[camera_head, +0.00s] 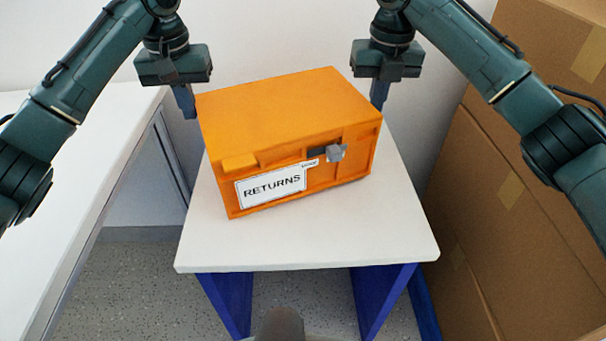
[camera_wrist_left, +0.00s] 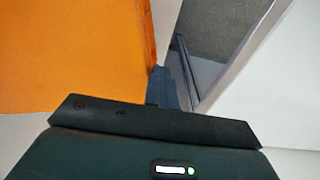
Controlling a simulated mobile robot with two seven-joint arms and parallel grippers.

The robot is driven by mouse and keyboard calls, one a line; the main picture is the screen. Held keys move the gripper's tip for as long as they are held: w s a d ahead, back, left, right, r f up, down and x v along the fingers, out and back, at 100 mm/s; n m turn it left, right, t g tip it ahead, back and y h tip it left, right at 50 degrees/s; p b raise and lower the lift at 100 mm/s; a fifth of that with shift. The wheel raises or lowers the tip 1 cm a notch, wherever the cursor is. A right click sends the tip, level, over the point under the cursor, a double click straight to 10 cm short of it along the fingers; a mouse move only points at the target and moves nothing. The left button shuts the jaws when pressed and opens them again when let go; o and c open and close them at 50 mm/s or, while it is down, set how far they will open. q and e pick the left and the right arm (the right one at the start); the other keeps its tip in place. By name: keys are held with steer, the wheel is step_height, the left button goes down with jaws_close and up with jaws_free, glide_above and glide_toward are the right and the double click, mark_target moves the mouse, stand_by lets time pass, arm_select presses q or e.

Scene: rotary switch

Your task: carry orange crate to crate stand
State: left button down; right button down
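The orange crate (camera_head: 290,105), with a "RETURNS" label and a small grey knob on its front, sits slightly turned on a white-topped table with blue legs (camera_head: 310,240). I cannot tell whether this is the crate stand. My left gripper (camera_head: 187,108) is shut and empty beside the crate's left side. In the left wrist view its fingers (camera_wrist_left: 162,87) are together, close to the crate's orange wall (camera_wrist_left: 75,50); contact is unclear. My right gripper (camera_head: 379,92) looks shut at the crate's right rear side, its fingertips partly hidden by the crate.
A white counter (camera_head: 70,150) stands on the left, with a gap between it and the table. Stacked brown cardboard boxes (camera_head: 500,220) stand close on the right. A pale wall is behind. The tabletop in front of the crate is clear.

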arm_select(q)
steer(key=c, duration=2)
jaws_free()
steer(key=shift+a+r, duration=0.15)
steer(key=shift+a, duration=0.45)
steer(key=shift+o, duration=1.3)
steer(key=shift+a, duration=0.2)
arm_select(e)
steer(key=shift+d, duration=0.85)
arm_select(q)
steer(key=shift+a, duration=0.1)
arm_select(e)
steer(key=c, duration=1.7)
jaws_free()
steer(key=shift+c, duration=0.2)
arm_select(q)
step_height(320, 180, up, 12)
steer(key=shift+s, duration=0.45)
arm_select(e)
step_height(320, 180, up, 12)
steer(key=shift+s+d, duration=0.15)
steer(key=shift+s, duration=0.3)
